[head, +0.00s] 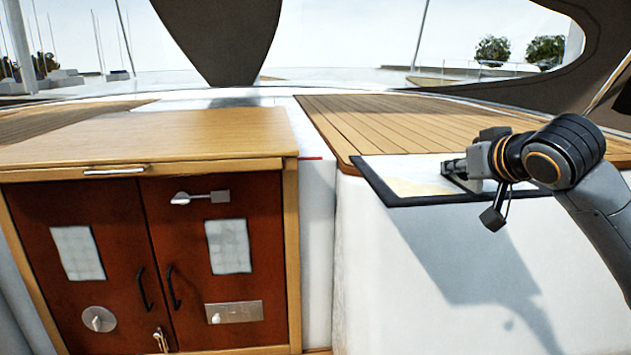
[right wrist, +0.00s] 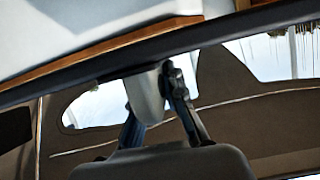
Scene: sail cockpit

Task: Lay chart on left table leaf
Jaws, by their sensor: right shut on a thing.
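The chart (head: 405,178) is a flat pale sheet with a dark border. It shows at the right of the head view, in front of the teak surface. My right gripper (head: 458,172) is shut on its right part. In the right wrist view the fingers (right wrist: 155,100) meet a long dark edge (right wrist: 130,62), which looks like the chart's border. Part of the chart is hidden behind the gripper. A wooden top (head: 150,138) on a cabinet lies to the left, bare; I cannot tell whether it is the left table leaf. My left gripper is not in view.
The cabinet front (head: 190,285) has red-brown doors with dark handles and metal latches. A white block (head: 370,285) stands under the chart. The teak surface (head: 420,122) behind the chart is clear. A narrow white gap (head: 317,235) separates cabinet and block.

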